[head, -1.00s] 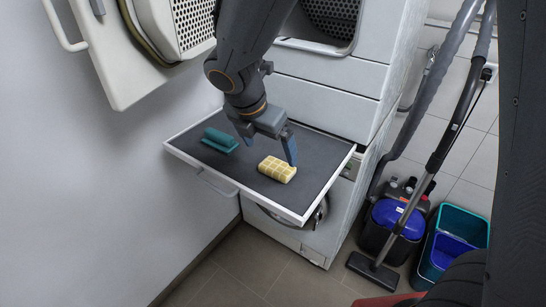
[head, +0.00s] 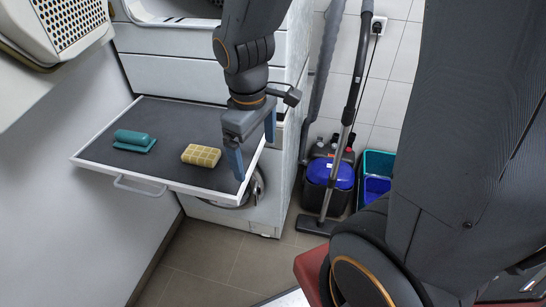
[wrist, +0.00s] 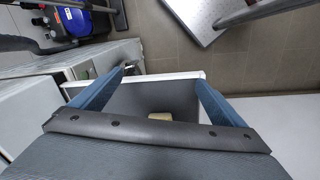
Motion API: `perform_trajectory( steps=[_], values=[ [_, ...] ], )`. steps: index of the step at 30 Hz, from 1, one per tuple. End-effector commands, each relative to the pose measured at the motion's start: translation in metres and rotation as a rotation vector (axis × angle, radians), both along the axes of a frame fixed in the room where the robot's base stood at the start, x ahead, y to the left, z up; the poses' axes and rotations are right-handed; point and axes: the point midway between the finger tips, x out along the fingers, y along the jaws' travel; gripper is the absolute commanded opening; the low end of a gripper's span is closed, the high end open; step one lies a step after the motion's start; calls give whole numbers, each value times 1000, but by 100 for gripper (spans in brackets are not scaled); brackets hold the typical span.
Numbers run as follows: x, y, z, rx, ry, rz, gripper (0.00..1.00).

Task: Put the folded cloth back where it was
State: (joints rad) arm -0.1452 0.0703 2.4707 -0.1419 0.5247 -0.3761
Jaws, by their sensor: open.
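The folded cloth appears to be the yellow checked block (head: 201,155), lying flat on the dark surface of the white-rimmed pull-out shelf (head: 100,128). My gripper (head: 255,160) is open and empty, to the right of the yellow block, over the shelf's right edge. The two are apart in the head view. In the wrist view my open gripper (wrist: 160,74) has its blue fingers spread. Part of the yellow block (wrist: 160,116) shows beyond the gripper's dark front bar, which hides the rest.
A teal object (head: 134,140) lies on the shelf, left of the yellow block. The stacked machine (head: 180,75) stands behind. A vacuum cleaner (head: 330,172) and teal and blue bins (head: 375,165) stand at right. The shelf's handle (head: 140,187) sticks out in front.

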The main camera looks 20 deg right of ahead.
Motion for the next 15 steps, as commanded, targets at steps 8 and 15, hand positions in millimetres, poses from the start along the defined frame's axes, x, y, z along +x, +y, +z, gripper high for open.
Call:
perform_trajectory(
  steps=[8,15],
  values=[
    [-29,-33,-12,107,-12,-600,94],
    [-31,-35,-13,113,-12,-638,94]
  ],
)
